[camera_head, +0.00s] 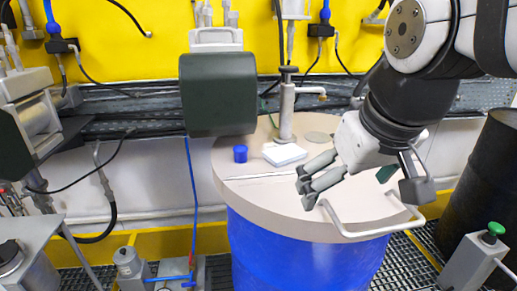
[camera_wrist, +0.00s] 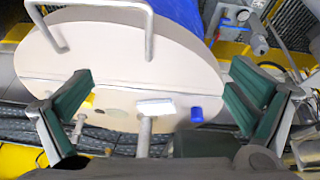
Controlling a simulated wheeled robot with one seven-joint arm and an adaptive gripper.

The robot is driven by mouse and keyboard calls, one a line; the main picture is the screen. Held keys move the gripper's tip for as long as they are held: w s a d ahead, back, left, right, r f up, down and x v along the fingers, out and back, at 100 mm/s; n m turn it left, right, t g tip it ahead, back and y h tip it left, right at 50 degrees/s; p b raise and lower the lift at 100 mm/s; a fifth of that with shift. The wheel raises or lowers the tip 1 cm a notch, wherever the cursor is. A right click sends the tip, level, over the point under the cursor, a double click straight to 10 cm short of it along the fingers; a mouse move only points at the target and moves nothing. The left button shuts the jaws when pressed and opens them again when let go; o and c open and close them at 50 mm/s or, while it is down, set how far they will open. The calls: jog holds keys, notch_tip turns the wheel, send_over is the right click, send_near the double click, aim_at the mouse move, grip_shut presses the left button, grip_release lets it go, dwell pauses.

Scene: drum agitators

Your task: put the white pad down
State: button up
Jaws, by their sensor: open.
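The white pad (camera_head: 284,154) lies flat on the beige lid (camera_head: 262,222) of a blue drum (camera_head: 300,262), at the foot of a silver pump post (camera_head: 287,115). In the wrist view the white pad (camera_wrist: 155,107) shows between my fingers but farther off. My gripper (camera_head: 309,183) is open and empty. It hangs above the right part of the lid, to the right of the pad and apart from it. Both green-padded fingers (camera_wrist: 158,103) are spread wide in the wrist view.
A small blue cap (camera_head: 240,153) stands on the lid left of the pad. A white handle (camera_head: 350,230) rises from the lid's front edge. A dark motor box (camera_head: 218,95) hangs behind. A black drum (camera_head: 490,180) stands at the right. The lid's front left is clear.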

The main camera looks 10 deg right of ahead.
jog(key=s+f+m, duration=0.1)
jog(key=s+f, duration=0.2)
jog(key=s, duration=0.3)
jog(key=shift+d+f, duration=0.2)
jog(key=shift+f, duration=0.1)
jog(key=shift+s, duration=0.1)
dwell(3.9)
jog(key=w+r+n+y+p, duration=0.1)
jog(key=w+r, duration=0.2)
jog(key=w, duration=0.4)
jog(key=w+r+n, duration=0.1)
jog(key=w+r, duration=0.2)
jog(key=w, duration=0.3)
jog(key=n+y+p, duration=0.2)
jog(key=n, duration=0.1)
send_over(286, 153)
jog(key=s+d, duration=0.2)
jog(key=s, duration=0.1)
jog(key=shift+t, duration=0.3)
notch_tip(286, 153, down, 8)
jog(key=shift+s+a+r, duration=0.1)
jog(key=shift+s+a, duration=0.05)
jog(key=shift+p+x, duration=0.65)
jog(key=shift+x, duration=2.15)
jog(key=shift+a, duration=0.1)
jog(key=c, duration=0.9)
